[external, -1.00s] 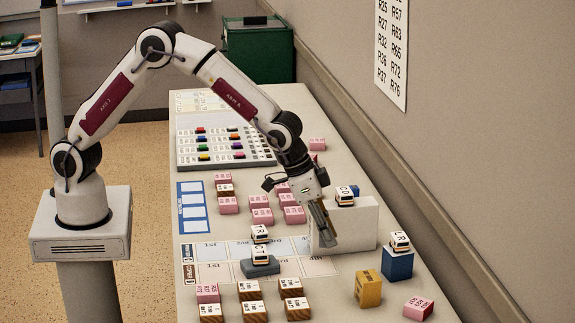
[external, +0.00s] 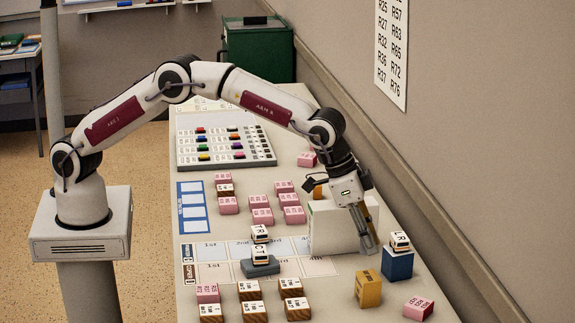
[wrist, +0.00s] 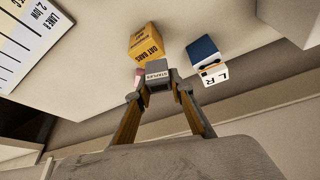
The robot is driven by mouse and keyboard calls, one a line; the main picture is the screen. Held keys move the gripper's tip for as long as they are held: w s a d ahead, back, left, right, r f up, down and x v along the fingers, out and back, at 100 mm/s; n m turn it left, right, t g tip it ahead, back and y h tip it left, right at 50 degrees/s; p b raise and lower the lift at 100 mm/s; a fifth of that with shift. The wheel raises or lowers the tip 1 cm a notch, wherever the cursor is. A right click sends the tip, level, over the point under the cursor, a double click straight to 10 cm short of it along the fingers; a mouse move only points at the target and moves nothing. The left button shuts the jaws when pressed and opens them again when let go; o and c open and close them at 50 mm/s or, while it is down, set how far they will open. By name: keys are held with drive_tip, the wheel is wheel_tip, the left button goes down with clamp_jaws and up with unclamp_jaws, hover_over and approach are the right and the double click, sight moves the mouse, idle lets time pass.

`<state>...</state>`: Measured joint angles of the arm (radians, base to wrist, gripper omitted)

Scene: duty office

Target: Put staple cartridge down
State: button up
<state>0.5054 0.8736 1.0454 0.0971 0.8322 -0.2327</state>
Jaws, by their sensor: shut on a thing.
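The staple cartridge is a small grey block marked STAPLES, held between my fingertips in the wrist view (wrist: 158,76). I cannot make it out clearly in the external view. My gripper (external: 370,246) is shut on it and points down by the right end of the white box, just left of the blue block. It also shows in the wrist view (wrist: 159,88). I cannot tell whether the cartridge touches the table.
A blue block (external: 397,265) bears a white LR block (external: 400,241). The white box (external: 335,230) is left of my gripper. A pink block (external: 418,308) lies near the front.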

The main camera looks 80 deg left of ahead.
sight(372, 277)
drive_tip(key=r, duration=0.1)
drive_tip(key=d+r, duration=0.2)
drive_tip(key=shift+w+d+r+m, duration=0.15)
drive_tip(key=shift+w+m, duration=0.1)
drive_tip(key=shift+m, duration=0.15)
drive_tip(key=shift+f, duration=2.05)
drive_tip(key=shift+f, duration=2)
drive_tip(key=shift+f, duration=0.1)
